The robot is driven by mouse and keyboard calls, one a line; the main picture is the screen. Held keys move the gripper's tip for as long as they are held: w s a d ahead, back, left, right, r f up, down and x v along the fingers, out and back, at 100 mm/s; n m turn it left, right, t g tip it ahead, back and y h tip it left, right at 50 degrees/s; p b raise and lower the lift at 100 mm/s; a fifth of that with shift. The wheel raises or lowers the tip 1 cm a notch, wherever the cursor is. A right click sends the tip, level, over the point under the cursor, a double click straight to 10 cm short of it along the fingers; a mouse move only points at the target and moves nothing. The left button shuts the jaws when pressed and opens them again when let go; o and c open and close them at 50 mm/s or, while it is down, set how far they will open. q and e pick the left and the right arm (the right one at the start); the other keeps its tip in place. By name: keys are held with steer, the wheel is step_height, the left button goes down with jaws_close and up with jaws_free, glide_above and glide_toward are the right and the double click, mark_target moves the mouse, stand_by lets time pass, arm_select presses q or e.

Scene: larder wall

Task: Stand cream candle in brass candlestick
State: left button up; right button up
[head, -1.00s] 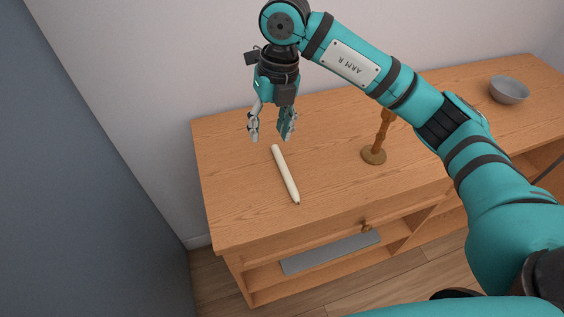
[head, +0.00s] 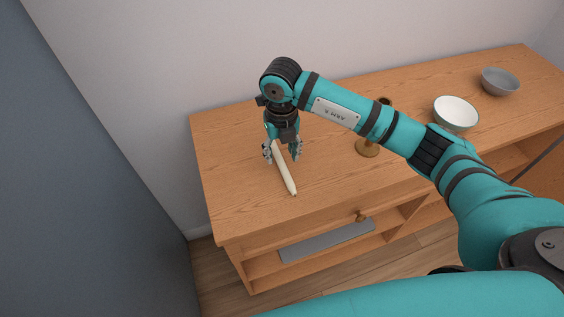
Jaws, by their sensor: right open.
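The cream candle (head: 286,173) lies flat on the wooden cabinet top near its left end, its dark wick end toward the front edge. My right gripper (head: 282,156) is open, low over the candle's far end, with one finger on each side of it. I cannot tell whether the fingers touch the candle. The brass candlestick (head: 368,148) stands upright to the right of the candle. My right arm hides its middle; its round base and a bit of its top show. My left gripper is not in view.
A white bowl (head: 456,113) and a grey bowl (head: 500,81) stand on the right part of the cabinet top (head: 232,205). A grey wall rises on the left. The top around the candle is clear.

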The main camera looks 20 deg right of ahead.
mark_target(282, 163)
step_height(282, 163, down, 4)
steer(key=shift+d+r+p, duration=0.15)
steer(key=shift+p, duration=0.6)
steer(key=shift+w+f, duration=0.1)
steer(key=shift+f, duration=0.2)
steer(key=shift+c, duration=0.2)
jaws_close()
